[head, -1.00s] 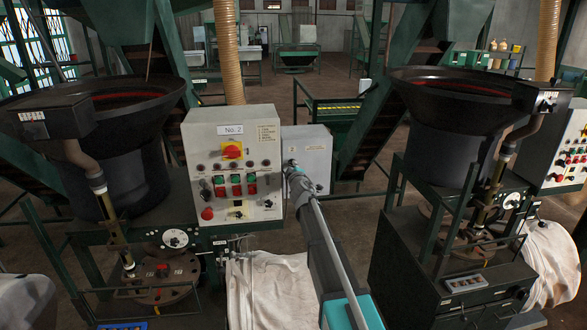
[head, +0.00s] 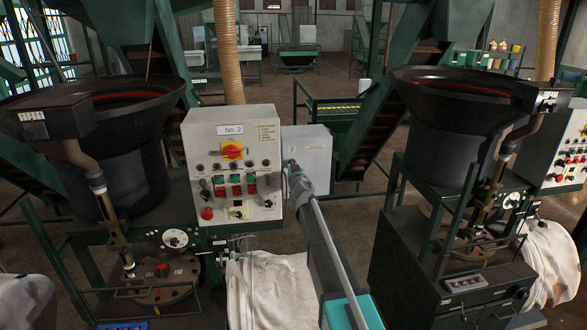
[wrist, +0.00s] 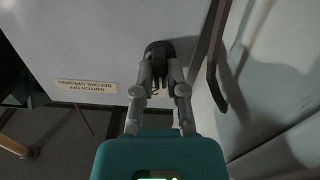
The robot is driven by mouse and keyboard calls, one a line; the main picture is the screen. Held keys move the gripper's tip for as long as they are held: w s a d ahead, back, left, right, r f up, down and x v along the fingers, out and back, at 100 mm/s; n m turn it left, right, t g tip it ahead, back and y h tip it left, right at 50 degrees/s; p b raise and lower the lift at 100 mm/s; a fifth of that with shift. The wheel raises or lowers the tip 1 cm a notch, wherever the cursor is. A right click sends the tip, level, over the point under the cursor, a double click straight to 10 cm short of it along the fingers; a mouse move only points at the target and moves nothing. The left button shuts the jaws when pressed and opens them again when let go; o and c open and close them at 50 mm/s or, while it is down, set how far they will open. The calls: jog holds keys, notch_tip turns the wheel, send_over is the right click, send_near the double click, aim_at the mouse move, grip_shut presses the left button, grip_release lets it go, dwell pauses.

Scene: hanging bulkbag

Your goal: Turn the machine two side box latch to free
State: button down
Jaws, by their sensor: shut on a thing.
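The machine two side box (head: 314,146) is a light grey box fixed to the right side of the control panel marked "No. 2". Its latch (wrist: 158,48) is a small dark knob on the box face in the wrist view. My gripper (wrist: 160,68) is shut on the latch, with a finger on each side of it. In the head view my gripper (head: 294,172) reaches the lower left of the box, and my arm hides the latch there. The exact angle of the latch is hard to tell between the fingers.
The No. 2 control panel (head: 232,165) with buttons and a red-and-yellow switch (head: 232,151) stands left of my gripper. A label (wrist: 86,86) reads "switch off before opening". A dark curved handle or bar (wrist: 213,75) lies close to the gripper's right in the wrist view.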

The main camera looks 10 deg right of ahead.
jog(key=shift+m, duration=0.9)
jog(key=c, duration=0.7)
grip_release()
jog(key=s, duration=1.2)
